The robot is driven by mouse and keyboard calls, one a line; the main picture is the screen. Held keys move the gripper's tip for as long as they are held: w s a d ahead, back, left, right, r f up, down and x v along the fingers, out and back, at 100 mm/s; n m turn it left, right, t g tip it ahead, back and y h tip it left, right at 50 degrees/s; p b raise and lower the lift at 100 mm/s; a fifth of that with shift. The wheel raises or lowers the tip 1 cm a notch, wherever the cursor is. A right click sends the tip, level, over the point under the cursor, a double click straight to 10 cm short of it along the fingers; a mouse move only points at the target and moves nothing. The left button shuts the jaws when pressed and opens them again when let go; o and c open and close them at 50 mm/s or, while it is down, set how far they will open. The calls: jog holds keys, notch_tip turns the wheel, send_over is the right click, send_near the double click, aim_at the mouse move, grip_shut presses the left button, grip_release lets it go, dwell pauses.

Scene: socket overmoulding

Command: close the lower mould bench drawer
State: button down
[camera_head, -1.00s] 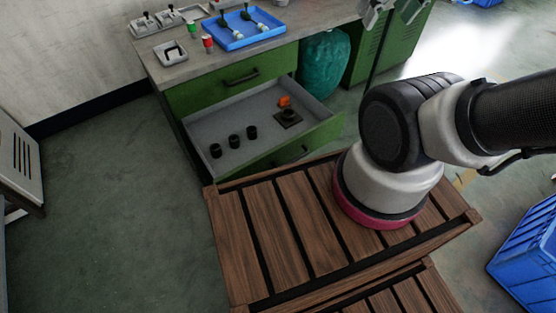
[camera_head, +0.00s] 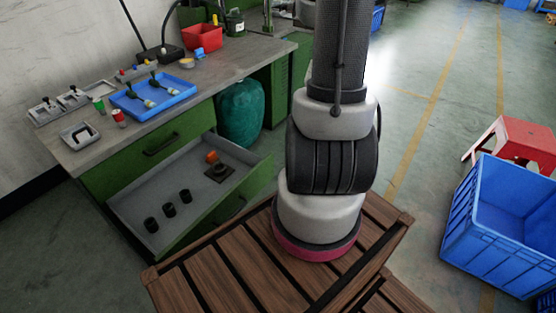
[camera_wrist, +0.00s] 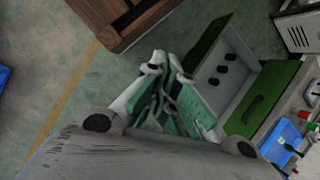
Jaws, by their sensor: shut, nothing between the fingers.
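The lower drawer (camera_head: 232,205) of the green mould bench is pulled out, with its grey tray (camera_head: 150,185) exposed. In it lie several black cylinders (camera_head: 169,210), an orange piece (camera_head: 212,157) and a dark square plate (camera_head: 219,173). The upper drawer (camera_head: 135,160) is shut. In the wrist view, my gripper (camera_wrist: 158,68) is shut and empty. It appears beside the outer side of the open drawer's green front (camera_wrist: 207,40); I cannot tell whether they touch. The gripper does not show in the head view, only my arm.
The bench top (camera_head: 95,150) carries a blue tray (camera_head: 150,100), small fixtures and a red bin (camera_head: 202,38). A teal sack (camera_head: 240,112) stands beside the drawers. A blue crate (camera_head: 500,225) and red stool (camera_head: 515,140) stand at right. Floor left of the bench is clear.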

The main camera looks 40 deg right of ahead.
notch_tip(320, 180, down, 10)
jog(key=w+m+t+y, duration=0.1)
jog(key=m+t+y, duration=0.2)
jog(key=m, duration=0.4)
jog(key=m+t+h, duration=0.5)
jog(key=m+t, duration=0.1)
jog(key=m, duration=0.9)
send_near(271, 161)
notch_tip(271, 161, down, 3)
jog(key=s, duration=0.2)
jog(key=shift+w+a+f, duration=0.1)
jog(key=shift+w+a, duration=0.1)
jog(key=shift+w, duration=0.6)
jog(key=shift+w+a+f, duration=0.1)
jog(key=shift+w+a, duration=0.15)
jog(key=shift+w, duration=0.5)
jog(key=shift+w+a+f, duration=0.15)
jog(key=shift+w+a, duration=0.05)
jog(key=shift+w, duration=0.6)
jog(key=w+a, duration=0.2)
jog(key=w, duration=0.7)
jog(key=w+a, duration=0.3)
jog(key=w, duration=0.6)
jog(key=w+a, duration=0.2)
jog(key=w, duration=0.7)
jog(key=shift+w+a, duration=0.25)
jog(key=shift+w, duration=0.15)
